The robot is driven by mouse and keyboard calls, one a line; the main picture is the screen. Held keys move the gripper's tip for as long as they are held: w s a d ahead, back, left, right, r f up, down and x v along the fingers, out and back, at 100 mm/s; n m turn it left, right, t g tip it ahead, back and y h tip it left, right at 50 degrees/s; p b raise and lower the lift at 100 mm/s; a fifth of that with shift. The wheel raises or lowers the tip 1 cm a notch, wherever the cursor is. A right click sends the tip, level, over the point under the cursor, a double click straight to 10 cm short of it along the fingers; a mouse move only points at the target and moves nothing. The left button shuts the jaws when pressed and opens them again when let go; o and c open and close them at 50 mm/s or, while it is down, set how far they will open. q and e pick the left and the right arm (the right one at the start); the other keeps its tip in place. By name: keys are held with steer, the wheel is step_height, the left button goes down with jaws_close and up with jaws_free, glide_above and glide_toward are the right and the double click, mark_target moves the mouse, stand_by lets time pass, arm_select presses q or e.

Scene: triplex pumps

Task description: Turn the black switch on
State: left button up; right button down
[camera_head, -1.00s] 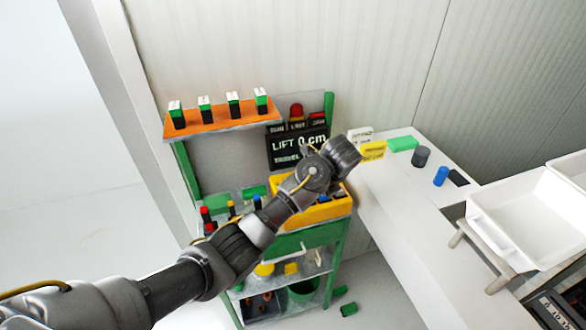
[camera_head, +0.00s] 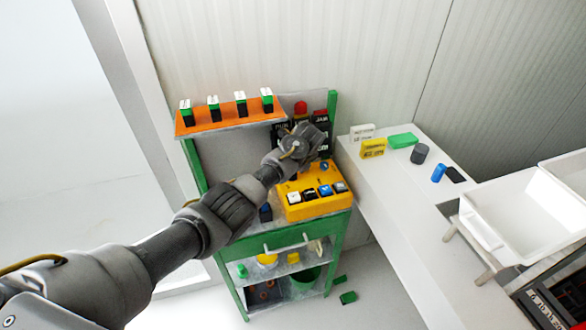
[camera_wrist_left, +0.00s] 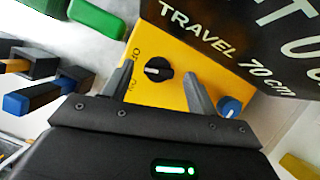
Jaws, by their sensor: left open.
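The yellow control box (camera_head: 318,207) stands on the green cart, with several switches on its front. In the left wrist view a round black switch (camera_wrist_left: 160,69) with a white pointer mark sits on the yellow face (camera_wrist_left: 191,65). My right gripper is not in view.
A black sign (camera_wrist_left: 245,40) reading "TRAVEL 70 cm" stands close beside the switch. A blue knob (camera_wrist_left: 230,107) is near the right finger. An orange shelf (camera_head: 230,118) with several green-and-black blocks is at upper left. A white counter (camera_head: 393,190) lies to the right.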

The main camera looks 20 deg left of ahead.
arm_select(q)
steer(key=shift+a+f, duration=0.15)
steer(key=shift+f, duration=0.35)
steer(key=shift+w, duration=0.1)
steer(key=c, duration=1)
steer(key=shift+w+f+n+g+y+b, duration=0.1)
steer(key=shift+n+g+y+b, duration=0.25)
steer(key=shift+n+b, duration=0.6)
steer(key=n+g+b, duration=0.1)
steer(key=n+b, duration=0.2)
steer(key=b, duration=0.3)
steer(key=n+g+b, duration=0.1)
steer(key=n+b, duration=0.2)
steer(key=b, duration=0.3)
steer(key=shift+w+f+n+y, duration=0.15)
steer(key=shift+n+y, duration=0.1)
steer(key=shift+r+n+g+b, duration=0.25)
steer(key=shift+n+b, duration=0.05)
steer(key=shift+b, duration=0.55)
